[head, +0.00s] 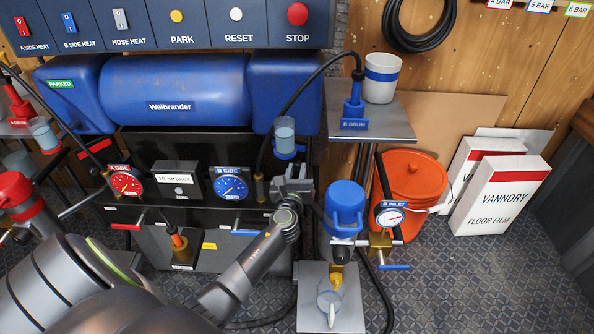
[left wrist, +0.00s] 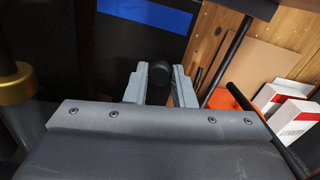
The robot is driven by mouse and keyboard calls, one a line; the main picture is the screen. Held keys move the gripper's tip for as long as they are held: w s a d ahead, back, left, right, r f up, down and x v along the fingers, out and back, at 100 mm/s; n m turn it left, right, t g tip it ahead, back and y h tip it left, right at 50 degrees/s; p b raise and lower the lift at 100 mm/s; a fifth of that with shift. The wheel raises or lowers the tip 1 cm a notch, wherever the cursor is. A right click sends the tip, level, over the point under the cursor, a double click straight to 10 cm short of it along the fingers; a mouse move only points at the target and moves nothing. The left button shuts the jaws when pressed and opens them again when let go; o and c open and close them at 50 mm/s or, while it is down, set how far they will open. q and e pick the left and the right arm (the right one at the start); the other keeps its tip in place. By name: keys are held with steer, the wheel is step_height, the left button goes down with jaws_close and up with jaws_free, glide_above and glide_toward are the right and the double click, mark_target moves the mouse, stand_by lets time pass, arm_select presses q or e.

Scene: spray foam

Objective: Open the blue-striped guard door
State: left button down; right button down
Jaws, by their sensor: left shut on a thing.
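The guard door is a dark panel with a wide blue stripe (left wrist: 150,12) at the top of the left wrist view. In the head view I cannot clearly make it out behind my gripper. My left gripper (head: 292,184) is at the right end of the dark machine, below a small clear cup. In the left wrist view its two grey fingers (left wrist: 158,84) are closed around a black round-ended handle (left wrist: 158,71) in front of the panel. How far the door stands open cannot be told. My right gripper is not in view.
A blue-topped pump (head: 345,205) stands close to the right of my gripper. The B INLET gauge (head: 391,217), an orange bucket (head: 411,180) and white boxes (head: 500,195) are farther right. The B SIDE gauge (head: 231,186) is to the left. Hoses lie on the floor.

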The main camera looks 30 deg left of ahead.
arm_select(q)
steer(key=shift+s+a+m+t+h+p, duration=0.15)
steer(key=shift+s+m+t+h+p, duration=0.2)
steer(key=shift+s+m+h, duration=0.4)
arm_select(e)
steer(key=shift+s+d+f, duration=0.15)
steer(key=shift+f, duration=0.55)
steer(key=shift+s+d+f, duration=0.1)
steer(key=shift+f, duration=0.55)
arm_select(q)
steer(key=shift+w, duration=0.15)
steer(key=c, duration=1.2)
jaws_free()
steer(key=shift+c, duration=0.2)
steer(key=shift+s, duration=0.35)
steer(key=v, duration=1.6)
steer(key=shift+s, duration=0.35)
